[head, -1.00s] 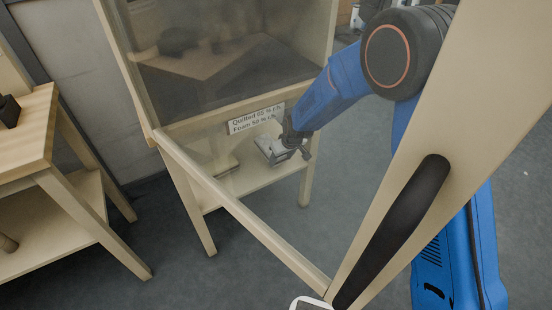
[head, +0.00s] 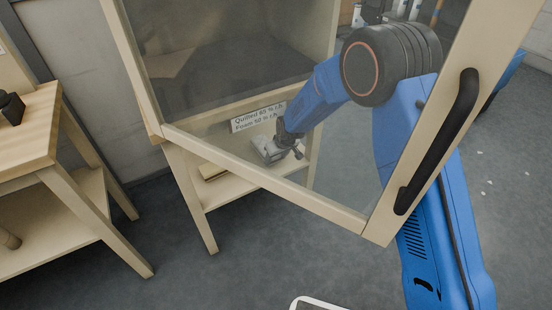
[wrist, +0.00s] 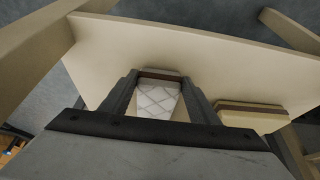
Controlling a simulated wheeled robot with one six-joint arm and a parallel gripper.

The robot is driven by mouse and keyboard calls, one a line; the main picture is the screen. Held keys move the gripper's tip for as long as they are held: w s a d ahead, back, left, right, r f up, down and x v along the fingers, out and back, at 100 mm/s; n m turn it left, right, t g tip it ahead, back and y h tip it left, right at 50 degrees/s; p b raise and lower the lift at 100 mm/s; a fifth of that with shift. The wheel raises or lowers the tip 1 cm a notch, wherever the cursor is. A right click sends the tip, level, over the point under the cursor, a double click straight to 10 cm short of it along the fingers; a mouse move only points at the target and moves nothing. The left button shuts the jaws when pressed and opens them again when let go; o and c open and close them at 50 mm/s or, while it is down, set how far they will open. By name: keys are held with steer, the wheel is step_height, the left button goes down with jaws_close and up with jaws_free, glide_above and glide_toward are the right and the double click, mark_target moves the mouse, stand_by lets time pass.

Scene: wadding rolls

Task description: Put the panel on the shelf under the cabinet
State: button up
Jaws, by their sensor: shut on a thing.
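The panel (wrist: 158,101), white with a quilted diamond pattern, is between the fingers of my gripper (wrist: 160,85) in the wrist view. The gripper is shut on it. In the head view, the gripper (head: 275,148) and the pale panel (head: 267,150) show through the glass door, at the shelf (head: 232,184) under the cabinet. I cannot tell whether the panel touches the shelf. The cabinet (head: 222,113) has a label (head: 258,118) reading about "Quilted 65 % r.h." and "Foam 52 % r.h.".
The glass door (head: 270,185), with a black handle (head: 440,140), stands open in front of my arm. A second, layered tan-and-brown piece (wrist: 250,115) lies on the shelf, right of the held panel. A wooden bench (head: 45,145) stands at left.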

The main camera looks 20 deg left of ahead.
steer(key=o, duration=1)
steer(key=shift+f, duration=0.1)
steer(key=v, duration=1.2)
